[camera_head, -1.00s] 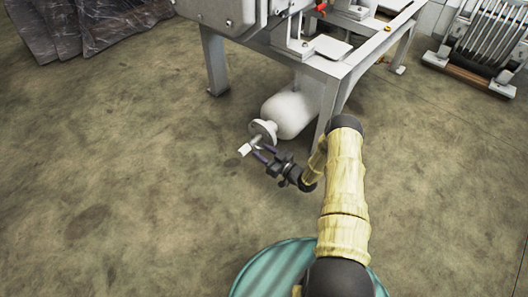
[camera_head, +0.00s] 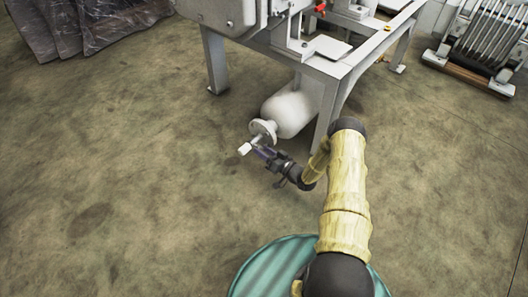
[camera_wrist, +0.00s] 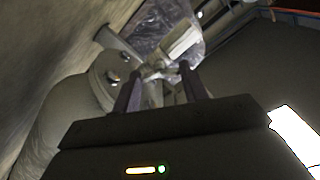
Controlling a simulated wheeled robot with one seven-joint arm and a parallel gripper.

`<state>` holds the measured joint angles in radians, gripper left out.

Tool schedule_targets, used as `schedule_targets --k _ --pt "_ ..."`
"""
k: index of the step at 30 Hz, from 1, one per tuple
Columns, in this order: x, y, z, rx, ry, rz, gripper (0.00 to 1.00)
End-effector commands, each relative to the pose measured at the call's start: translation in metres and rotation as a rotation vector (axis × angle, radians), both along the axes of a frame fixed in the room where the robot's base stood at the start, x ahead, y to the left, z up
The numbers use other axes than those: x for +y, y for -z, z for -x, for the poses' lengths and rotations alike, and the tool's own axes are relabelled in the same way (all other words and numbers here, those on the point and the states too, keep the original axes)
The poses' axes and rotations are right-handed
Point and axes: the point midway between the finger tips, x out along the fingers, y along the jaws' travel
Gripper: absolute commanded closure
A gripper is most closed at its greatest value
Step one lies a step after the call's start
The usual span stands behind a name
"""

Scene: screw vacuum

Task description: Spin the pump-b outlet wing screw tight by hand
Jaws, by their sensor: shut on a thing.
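A small pale outlet wing screw (camera_head: 245,149) sticks out from the round flange (camera_head: 264,131) at the end of a white rounded tank. My gripper (camera_head: 258,149) reaches it from the lower right and is shut on it. In the wrist view my two dark fingers (camera_wrist: 160,72) close on the pale metal stem, and the screw's light block end (camera_wrist: 182,43) stands just beyond the tips. The flange (camera_wrist: 110,74) shows left of the fingers there. The exact contact between fingers and screw is small and dark.
The white tank (camera_head: 292,112) lies under a grey metal frame (camera_head: 333,88), whose leg stands close to my arm. A ribbed unit (camera_head: 487,40) stands at the far right. Dark plastic sheeting (camera_head: 85,25) is at the upper left. The floor on the left is clear.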

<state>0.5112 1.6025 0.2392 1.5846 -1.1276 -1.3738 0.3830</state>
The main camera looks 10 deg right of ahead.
Motion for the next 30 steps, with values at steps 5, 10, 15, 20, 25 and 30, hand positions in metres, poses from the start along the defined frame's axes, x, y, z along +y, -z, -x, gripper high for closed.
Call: schedule_targets --k 5,10,15,20,25,30 --pt "-0.001 0.002 0.002 0.005 -0.001 0.002 0.8" --pt "-0.001 0.002 0.002 0.004 0.0 0.003 0.35" --pt "0.0 0.001 0.001 0.001 0.0 0.002 0.35" --pt "-0.003 0.0 0.004 0.001 0.001 0.003 0.35" --pt "-0.014 -0.003 0.02 0.003 0.001 0.003 0.35" --pt "-0.033 -0.004 0.046 0.003 0.0 0.002 0.35"
